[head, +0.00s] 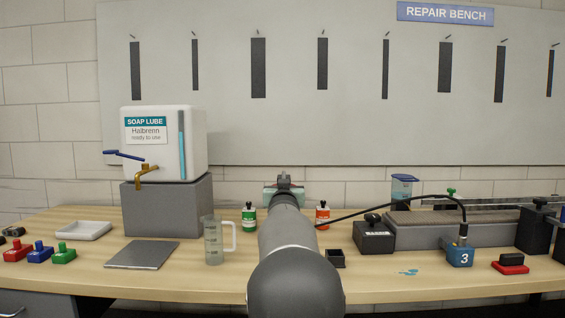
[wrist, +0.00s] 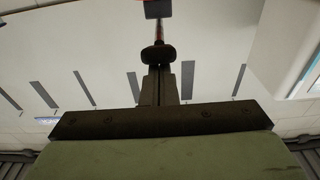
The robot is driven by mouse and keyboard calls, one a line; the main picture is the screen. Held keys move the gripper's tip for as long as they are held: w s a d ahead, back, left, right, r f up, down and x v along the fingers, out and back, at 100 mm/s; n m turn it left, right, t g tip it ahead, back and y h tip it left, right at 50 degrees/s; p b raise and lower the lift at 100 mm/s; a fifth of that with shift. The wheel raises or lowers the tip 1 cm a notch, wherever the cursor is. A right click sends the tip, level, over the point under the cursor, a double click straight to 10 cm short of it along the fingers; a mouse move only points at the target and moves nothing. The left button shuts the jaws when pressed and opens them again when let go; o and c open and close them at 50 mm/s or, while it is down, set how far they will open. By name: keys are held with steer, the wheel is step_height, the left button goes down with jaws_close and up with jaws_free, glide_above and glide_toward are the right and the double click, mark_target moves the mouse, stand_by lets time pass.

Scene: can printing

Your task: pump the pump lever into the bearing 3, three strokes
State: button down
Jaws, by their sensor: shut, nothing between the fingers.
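The blue block marked 3, bearing 3 (head: 460,257), stands on the bench at the right. A black hose arches from the dark pump box (head: 375,238) to a fitting on top of that block. In the wrist view my gripper's fingers (wrist: 160,85) are shut together and empty. A dark round piece shows just past them; I cannot tell what it is.
A soap dispenser (head: 165,145) stands on a grey block at the left, with a clear jug (head: 214,242) beside it. Green (head: 249,218) and orange (head: 323,214) bottles flank my arm. A small black open box (head: 335,258) and a blue spill (head: 408,272) lie nearer the front.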

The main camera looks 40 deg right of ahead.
steer(key=shift+f, duration=0.6)
step_height(320, 180, up, 5)
steer(key=s+a+p, duration=0.1)
steer(key=p, duration=0.1)
steer(key=b+v, duration=0.1)
steer(key=v, duration=0.9)
steer(key=shift+f, duration=0.3)
steer(key=shift+s+d, duration=0.1)
steer(key=w+d+r+g+y+p, duration=0.2)
steer(key=r+p, duration=1)
steer(key=p, duration=1.1)
steer(key=shift+w+d+r+g, duration=0.2)
steer(key=shift+w+r+g, duration=0.2)
steer(key=shift+w+g, duration=0.2)
